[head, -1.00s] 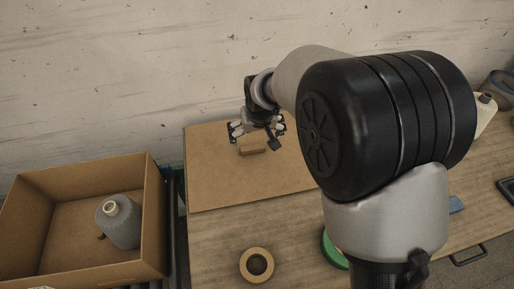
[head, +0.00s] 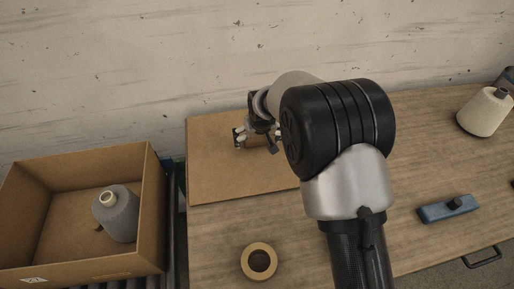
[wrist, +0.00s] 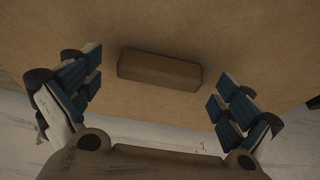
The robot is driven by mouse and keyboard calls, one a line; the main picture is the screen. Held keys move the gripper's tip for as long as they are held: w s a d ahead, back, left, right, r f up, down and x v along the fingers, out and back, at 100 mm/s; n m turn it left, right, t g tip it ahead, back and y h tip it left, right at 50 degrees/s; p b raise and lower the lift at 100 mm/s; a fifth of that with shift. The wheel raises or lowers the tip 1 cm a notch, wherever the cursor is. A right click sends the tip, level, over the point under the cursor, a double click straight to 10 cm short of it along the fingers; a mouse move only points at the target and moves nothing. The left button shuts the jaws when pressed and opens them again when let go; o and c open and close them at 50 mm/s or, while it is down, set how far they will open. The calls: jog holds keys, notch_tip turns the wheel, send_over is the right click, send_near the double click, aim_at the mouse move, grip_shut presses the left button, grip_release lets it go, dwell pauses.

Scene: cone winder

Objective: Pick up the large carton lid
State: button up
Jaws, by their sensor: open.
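The large carton lid (head: 225,183) is a flat brown cardboard panel lying on the wooden table against the wall. A raised block-like handle (wrist: 160,69) stands on it; in the head view my gripper partly hides this handle. My gripper (head: 256,141) is over the far part of the lid. In the wrist view my gripper (wrist: 158,90) is open, with blue-padded fingers either side of the handle's ends. The fingers look apart from the handle, and nothing is held between them.
An open carton (head: 152,215) with a grey cone (head: 122,222) inside stands left of the table. A tape roll (head: 259,262) lies in front of the lid. A blue tool (head: 447,209) and a cream cone (head: 484,112) are on the right. Table between is mostly clear.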

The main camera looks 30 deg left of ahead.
jog(key=shift+r, duration=0.15)
jog(key=c, duration=1.2)
